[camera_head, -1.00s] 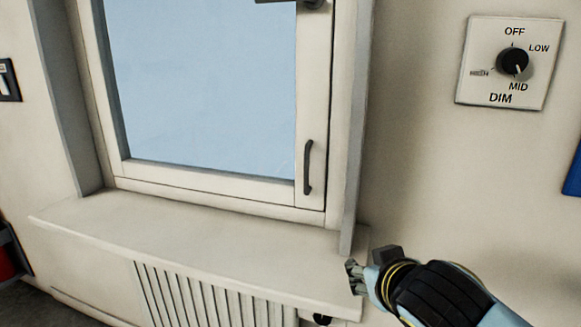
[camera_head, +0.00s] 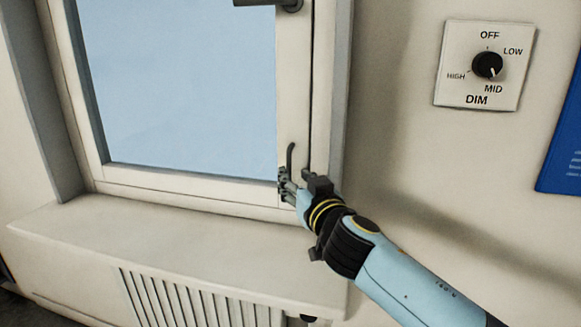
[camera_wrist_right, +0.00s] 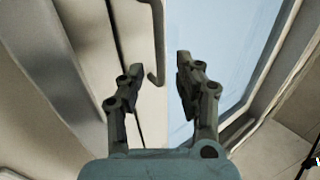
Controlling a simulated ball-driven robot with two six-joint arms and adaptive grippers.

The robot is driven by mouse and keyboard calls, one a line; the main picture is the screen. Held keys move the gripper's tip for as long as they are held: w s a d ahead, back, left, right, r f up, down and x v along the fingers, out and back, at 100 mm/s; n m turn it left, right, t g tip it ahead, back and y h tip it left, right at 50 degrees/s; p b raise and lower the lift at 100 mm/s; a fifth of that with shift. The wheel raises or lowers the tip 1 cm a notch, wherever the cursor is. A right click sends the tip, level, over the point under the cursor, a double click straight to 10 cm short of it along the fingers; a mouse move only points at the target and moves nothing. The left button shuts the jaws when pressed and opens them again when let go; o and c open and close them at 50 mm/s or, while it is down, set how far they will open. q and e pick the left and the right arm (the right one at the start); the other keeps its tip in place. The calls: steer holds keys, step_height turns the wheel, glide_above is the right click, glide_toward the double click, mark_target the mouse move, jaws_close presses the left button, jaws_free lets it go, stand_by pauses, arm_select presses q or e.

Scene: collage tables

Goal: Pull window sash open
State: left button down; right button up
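The window sash (camera_head: 190,185) is a white frame around a pale blue pane, and I see no gap at its edge. A dark bar handle (camera_head: 290,158) stands upright on the sash's lower right side. My right gripper (camera_head: 285,182) is at the handle's lower part and hides it in the head view. In the right wrist view the gripper (camera_wrist_right: 157,80) is open, with its fingers apart. The handle (camera_wrist_right: 158,45) shows ahead, between the fingertips, and I cannot tell if they touch it. My left gripper is not in view.
A window sill (camera_head: 150,240) juts out below the sash, above a slatted vent (camera_head: 190,297). A dark lever (camera_head: 270,3) sits at the top edge. A dimmer dial (camera_head: 487,65) and a blue sign (camera_head: 563,150) are on the right wall.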

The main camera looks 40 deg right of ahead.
mark_target(290, 171)
steer(key=shift+x, duration=1.95)
jaws_close()
